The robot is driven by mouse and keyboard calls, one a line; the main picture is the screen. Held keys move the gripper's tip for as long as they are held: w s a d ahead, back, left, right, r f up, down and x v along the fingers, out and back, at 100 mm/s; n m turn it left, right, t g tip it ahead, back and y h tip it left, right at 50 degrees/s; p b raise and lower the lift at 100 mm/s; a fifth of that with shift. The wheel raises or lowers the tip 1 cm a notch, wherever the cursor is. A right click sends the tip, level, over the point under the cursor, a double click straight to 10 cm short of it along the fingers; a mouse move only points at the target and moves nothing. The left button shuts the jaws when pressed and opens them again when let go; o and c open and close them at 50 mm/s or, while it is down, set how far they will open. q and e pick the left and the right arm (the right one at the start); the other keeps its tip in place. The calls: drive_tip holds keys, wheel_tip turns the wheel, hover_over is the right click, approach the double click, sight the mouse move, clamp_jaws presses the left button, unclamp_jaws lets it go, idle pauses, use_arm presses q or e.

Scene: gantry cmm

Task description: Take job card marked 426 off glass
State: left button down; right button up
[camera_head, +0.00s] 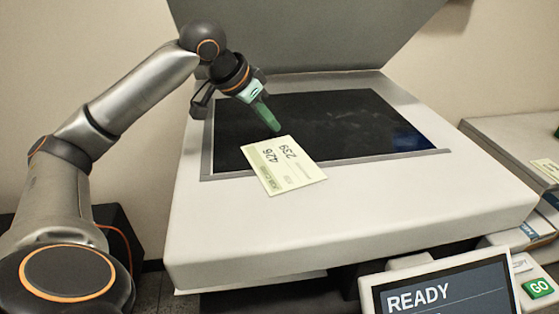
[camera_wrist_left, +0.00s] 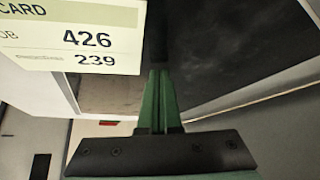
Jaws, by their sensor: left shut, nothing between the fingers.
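The job card marked 426 (camera_head: 284,166) is a pale yellow-green card that also reads 239. It lies tilted across the near left edge of the dark scanner glass (camera_head: 340,125), partly over the white frame. In the left wrist view the card (camera_wrist_left: 70,38) fills the top left, with "JOB 426" legible. My left gripper (camera_head: 276,128) is shut and empty, its green fingers just beyond the card's far edge. In the left wrist view the gripper (camera_wrist_left: 158,75) points over the dark glass beside the card; I cannot tell whether it touches either. My right gripper is not in view.
The grey scanner lid (camera_head: 300,35) stands raised behind the glass. A screen reading READY (camera_head: 440,297) and a green GO button (camera_head: 539,287) are at the front right. Another machine with a yellow card (camera_head: 546,170) is at far right. The white casing (camera_head: 350,220) in front is clear.

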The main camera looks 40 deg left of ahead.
sight(291, 174)
use_arm(q)
drive_tip(key=shift+f, duration=0.2)
drive_tip(key=shift+s+d, duration=0.7)
drive_tip(key=shift+d, duration=0.2)
drive_tip(key=shift+s+d, duration=0.95)
drive_tip(key=shift+d, duration=0.15)
drive_tip(key=shift+s+d, duration=0.75)
drive_tip(key=shift+d, duration=0.25)
drive_tip(key=shift+s+d+p, duration=0.6)
drive_tip(key=shift+s+d, duration=0.05)
drive_tip(key=shift+d, duration=0.15)
drive_tip(key=shift+s+d+p, duration=0.45)
drive_tip(key=shift+s+d, duration=0.2)
drive_tip(key=shift+d, duration=0.2)
drive_tip(key=shift+s+d+p, duration=0.6)
drive_tip(key=shift+s+d, duration=0.25)
drive_tip(key=shift+d, duration=0.15)
